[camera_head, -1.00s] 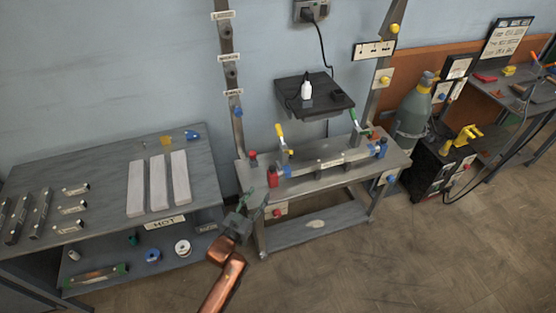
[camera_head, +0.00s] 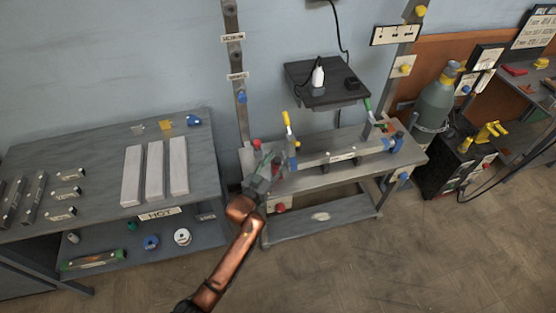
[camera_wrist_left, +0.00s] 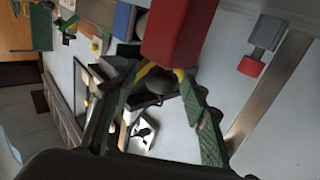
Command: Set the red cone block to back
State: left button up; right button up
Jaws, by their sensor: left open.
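The red block (camera_wrist_left: 178,35), which looks like the task's cone block, fills the top middle of the left wrist view, just beyond the fingertips. My left gripper (camera_wrist_left: 165,85) has its green-padded fingers apart, with nothing seen clamped between them. In the head view my left gripper (camera_head: 268,172) is at the left end of the workbench (camera_head: 402,158) and mostly hides the red block there. I cannot tell whether the fingers touch it. A smaller red piece (camera_head: 256,144) stands just behind the gripper; a red cylinder (camera_wrist_left: 251,66) shows at right in the wrist view. My right gripper is out of view.
A yellow-handled clamp (camera_head: 288,122) and blue pieces (camera_head: 293,164) are close to the gripper on the bench. A metal post (camera_head: 238,75) rises behind it. A black shelf (camera_head: 325,90) hangs above. A grey table (camera_head: 90,160) with pale bars stands left.

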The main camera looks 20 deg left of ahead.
pick_arm(q)
jog(key=shift+w, duration=0.15)
grip_shut()
dwell(0.5)
